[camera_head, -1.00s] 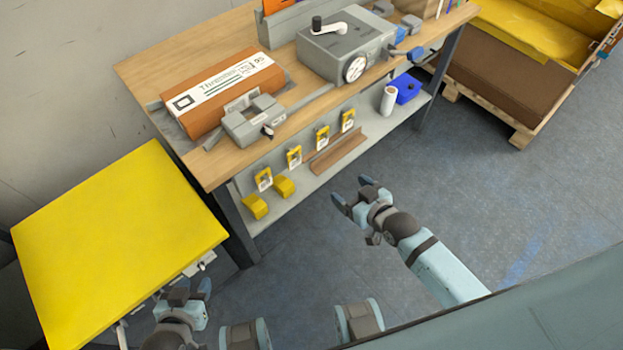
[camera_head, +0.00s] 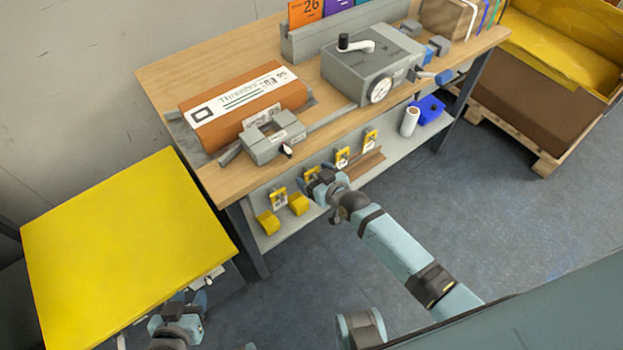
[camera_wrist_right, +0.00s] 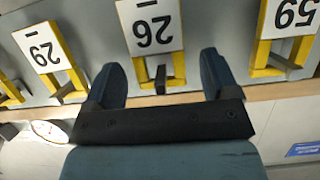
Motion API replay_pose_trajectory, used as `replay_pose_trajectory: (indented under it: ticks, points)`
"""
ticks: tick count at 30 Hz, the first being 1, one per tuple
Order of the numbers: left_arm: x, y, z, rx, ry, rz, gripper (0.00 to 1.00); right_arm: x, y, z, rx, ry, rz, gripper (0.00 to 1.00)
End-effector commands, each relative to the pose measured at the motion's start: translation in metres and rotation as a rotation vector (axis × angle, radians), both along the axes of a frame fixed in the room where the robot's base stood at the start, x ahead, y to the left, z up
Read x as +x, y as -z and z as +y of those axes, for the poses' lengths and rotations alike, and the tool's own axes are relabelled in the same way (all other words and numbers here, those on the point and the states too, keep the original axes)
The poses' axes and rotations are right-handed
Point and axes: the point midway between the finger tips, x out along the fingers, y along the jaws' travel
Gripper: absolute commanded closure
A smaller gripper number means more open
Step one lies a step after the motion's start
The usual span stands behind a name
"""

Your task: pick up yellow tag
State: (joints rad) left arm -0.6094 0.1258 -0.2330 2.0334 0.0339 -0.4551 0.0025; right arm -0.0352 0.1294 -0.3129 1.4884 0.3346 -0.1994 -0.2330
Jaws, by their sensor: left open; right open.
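Several yellow tags with white number labels hang in a row on the grey panel under the workbench top. In the right wrist view, a yellow tag marked 26 (camera_wrist_right: 151,28) is between the fingers of my right gripper (camera_wrist_right: 162,80), with a dark peg below its label. Tags marked 29 (camera_wrist_right: 42,47) and 59 (camera_wrist_right: 290,22) hang to either side. In the head view, my right gripper (camera_head: 317,182) is in front of the row, partly hiding one tag (camera_head: 310,173); another tag (camera_head: 279,198) hangs to its left. My left gripper (camera_head: 190,304) is open and empty near the yellow-topped table.
A yellow-topped table (camera_head: 120,250) stands left.

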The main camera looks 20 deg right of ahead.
Motion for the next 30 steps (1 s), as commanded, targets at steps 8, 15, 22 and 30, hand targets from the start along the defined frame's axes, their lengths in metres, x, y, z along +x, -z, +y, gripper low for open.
replay_pose_trajectory:
  ticks: [8,15,22,30]
  points:
    - [0.002,-0.002,0.0,-0.001,0.0,-0.004,0.6,0.006,0.003,0.002,0.0,0.0,0.001,0.19]
    - [0.002,-0.002,0.0,-0.001,0.0,-0.005,0.6,0.006,0.003,0.002,0.0,0.0,0.001,0.65]
    - [0.002,-0.002,-0.001,-0.004,-0.002,-0.004,0.6,0.006,0.002,0.002,0.0,0.0,0.001,0.72]
    - [0.002,-0.004,-0.002,-0.006,-0.003,-0.005,0.6,0.006,-0.009,0.003,0.001,-0.001,-0.001,0.72]
